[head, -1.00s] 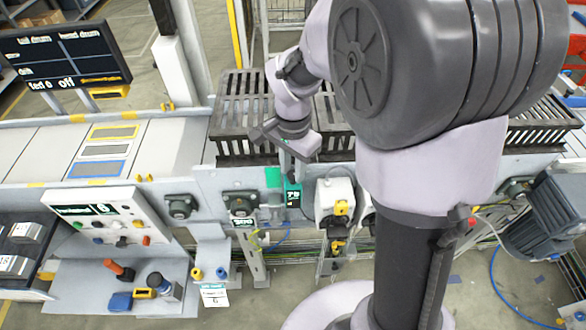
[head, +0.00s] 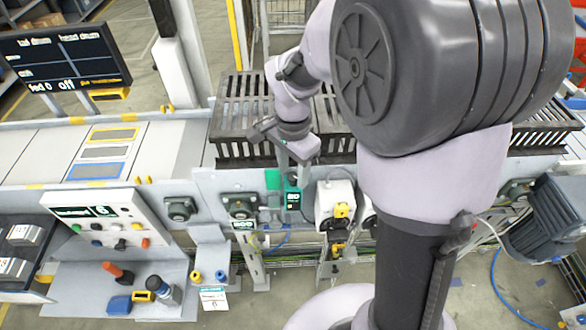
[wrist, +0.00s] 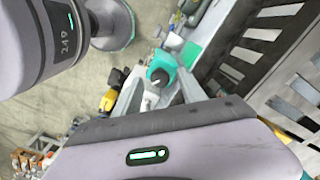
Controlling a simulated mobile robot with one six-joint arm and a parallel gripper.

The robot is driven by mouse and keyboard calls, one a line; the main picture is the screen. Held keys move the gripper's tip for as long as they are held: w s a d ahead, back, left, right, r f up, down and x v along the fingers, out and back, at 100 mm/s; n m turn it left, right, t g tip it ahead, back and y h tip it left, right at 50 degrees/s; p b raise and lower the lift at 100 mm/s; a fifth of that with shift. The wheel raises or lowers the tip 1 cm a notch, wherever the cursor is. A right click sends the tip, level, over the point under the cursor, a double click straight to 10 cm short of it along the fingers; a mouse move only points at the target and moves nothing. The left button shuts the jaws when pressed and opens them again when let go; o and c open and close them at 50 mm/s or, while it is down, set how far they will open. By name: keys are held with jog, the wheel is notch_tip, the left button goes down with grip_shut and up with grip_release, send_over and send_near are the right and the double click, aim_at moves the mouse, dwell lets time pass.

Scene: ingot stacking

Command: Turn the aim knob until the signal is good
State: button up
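A small teal sensor box (head: 292,197) with a lit two-digit display hangs at the front of the conveyor frame, just below my gripper (head: 291,160). In the wrist view a teal housing (wrist: 182,62) carries a dark round knob (wrist: 159,76), which appears to be the aim knob. My gripper's end (wrist: 150,100) points at this knob and is close to it or touching; contact is unclear. The display digits are too small to read surely.
Dark slatted grates (head: 240,105) lie on the conveyor behind the gripper. A white box with a yellow knob (head: 341,211) stands close on the right. A button panel (head: 105,222) and loose tools are at left. A monitor (head: 65,60) reads "feed 0 off".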

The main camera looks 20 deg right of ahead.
aim_at(293, 177)
notch_tip(293, 177, up, 18)
jog(key=p, duration=0.5)
jog(key=shift+f+p, duration=0.25)
jog(key=shift+p, duration=0.05)
jog(key=s+a+f+n+t+y+b, duration=0.1)
jog(key=s+a+f+n+t+b, duration=0.1)
jog(key=s+f+b, duration=0.4)
jog(key=s+a+f+n+t+y+b, duration=0.1)
jog(key=s+f+n+b, duration=0.4)
jog(key=s, duration=0.5)
jog(key=a+n+t+b, duration=0.1)
jog(key=t+b, duration=0.1)
jog(key=shift+s+a+f+n+t, duration=0.25)
jog(key=shift+s+f+n+t, duration=0.05)
jog(key=shift+s+f+t, duration=0.1)
